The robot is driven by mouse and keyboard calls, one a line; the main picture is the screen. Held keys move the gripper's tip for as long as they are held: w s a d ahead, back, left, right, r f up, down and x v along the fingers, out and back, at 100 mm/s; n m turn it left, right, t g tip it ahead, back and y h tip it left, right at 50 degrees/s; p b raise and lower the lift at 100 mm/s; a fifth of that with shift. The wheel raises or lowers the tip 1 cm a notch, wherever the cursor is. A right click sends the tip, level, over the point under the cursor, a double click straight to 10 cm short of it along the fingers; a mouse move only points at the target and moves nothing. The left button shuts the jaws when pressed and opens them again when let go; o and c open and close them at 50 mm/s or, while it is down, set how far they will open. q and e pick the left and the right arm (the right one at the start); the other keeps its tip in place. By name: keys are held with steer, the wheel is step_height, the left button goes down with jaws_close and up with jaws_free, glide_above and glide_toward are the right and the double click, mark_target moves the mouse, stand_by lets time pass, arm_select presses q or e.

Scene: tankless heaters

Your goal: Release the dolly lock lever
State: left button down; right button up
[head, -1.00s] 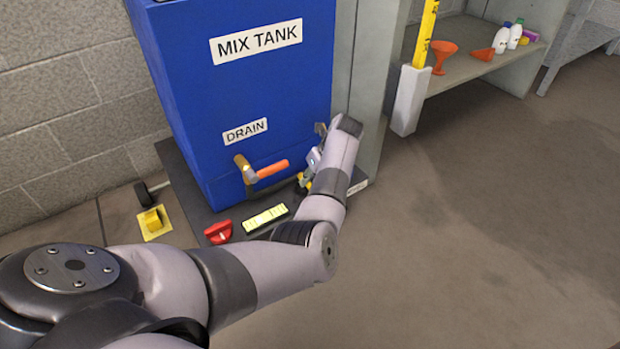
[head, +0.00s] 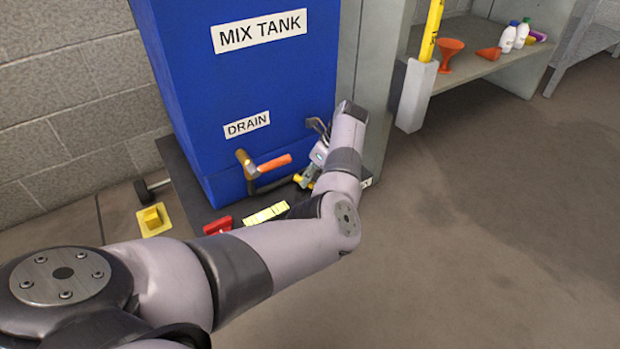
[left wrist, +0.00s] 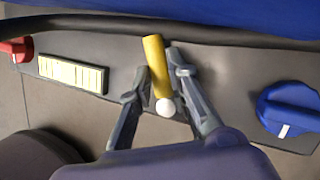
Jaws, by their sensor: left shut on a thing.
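A yellow lever (left wrist: 157,62) with a white ball end rises from the dark base in the left wrist view. Only a small yellow part of it (head: 301,180) shows in the head view, low beside the blue tank's front. My left gripper (left wrist: 158,72) is shut on this lever, one finger on each side; in the head view the gripper (head: 306,177) is partly hidden by my own arm. The dark dolly base (head: 190,192) under the tank carries the lever. My right gripper is not in view.
The blue mix tank (head: 235,80) has an orange-handled drain valve (head: 272,164) above the base. A red knob (head: 218,225), a yellow-green panel (left wrist: 72,74) and a blue knob (left wrist: 290,108) sit along the base. A yellow wheel chock (head: 153,219) lies left. Floor at right is clear.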

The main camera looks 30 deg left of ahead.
arm_select(q)
steer(key=c, duration=1.5)
jaws_free()
steer(key=v, duration=1.2)
